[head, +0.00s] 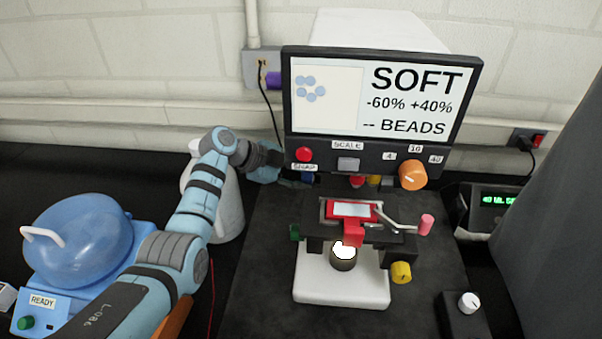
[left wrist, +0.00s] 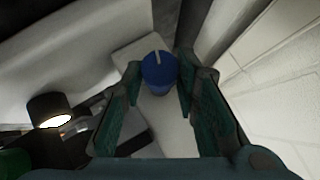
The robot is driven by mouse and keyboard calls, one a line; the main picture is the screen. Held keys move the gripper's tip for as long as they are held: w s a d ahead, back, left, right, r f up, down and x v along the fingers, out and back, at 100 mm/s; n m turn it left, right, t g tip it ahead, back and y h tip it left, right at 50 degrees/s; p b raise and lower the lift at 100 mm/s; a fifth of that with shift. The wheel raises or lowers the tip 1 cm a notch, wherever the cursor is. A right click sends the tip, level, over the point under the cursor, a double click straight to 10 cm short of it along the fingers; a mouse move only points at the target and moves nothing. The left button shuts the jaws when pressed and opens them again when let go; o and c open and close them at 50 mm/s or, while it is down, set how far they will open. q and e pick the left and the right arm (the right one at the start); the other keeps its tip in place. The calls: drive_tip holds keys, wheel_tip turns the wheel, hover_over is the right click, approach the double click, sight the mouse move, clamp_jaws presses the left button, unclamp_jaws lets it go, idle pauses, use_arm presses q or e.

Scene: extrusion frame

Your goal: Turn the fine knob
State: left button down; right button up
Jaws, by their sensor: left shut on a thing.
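A blue knob (left wrist: 159,72) with a white pointer line sits between the two dark green fingers of my left gripper (left wrist: 160,82) in the left wrist view. The fingers are shut on its sides. In the head view my left gripper (head: 290,181) reaches in behind the left side of the microscope, under the screen's panel, and a bit of the blue knob (head: 307,178) shows by its tips. The screen (head: 380,98) reads SOFT, -60% +40% and -- BEADS, with several blurred blue dots. My right gripper is not in view.
An orange knob (head: 412,174) and a red button (head: 304,154) are on the panel. The red slide holder (head: 350,210) is on the stage, with a yellow knob (head: 401,272) below. A white bottle (head: 229,210) stands close behind my left arm. A blue domed device (head: 80,245) is at left.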

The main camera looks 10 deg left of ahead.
use_arm(q)
drive_tip(key=shift+s+f+m+t+p, duration=0.2)
drive_tip(key=shift+m+t+p, duration=0.25)
drive_tip(key=shift+t, duration=0.25)
drive_tip(key=shift+f+m+t+h, duration=0.1)
drive_tip(key=shift+m+t+h, duration=0.3)
drive_tip(key=shift+t, duration=0.2)
drive_tip(key=shift+s+f+m+t+b, duration=0.15)
drive_tip(key=shift+m+t+b, duration=0.25)
drive_tip(key=shift+t, duration=0.3)
drive_tip(key=shift+f+m+t+h+b, duration=0.15)
drive_tip(key=shift+m+t+h+b, duration=0.25)
drive_tip(key=shift+m+t+b, duration=0.2)
drive_tip(key=shift+f+m+t+h+b, duration=0.1)
drive_tip(key=shift+m+t+h+b, duration=0.25)
drive_tip(key=shift+t+b, duration=0.25)
drive_tip(key=shift+m+t+h+b, duration=0.35)
drive_tip(key=shift+m+t+b, duration=0.25)
drive_tip(key=shift+b, duration=0.65)
drive_tip(key=c, duration=1.2)
unclamp_jaws()
drive_tip(key=shift+c, duration=0.2)
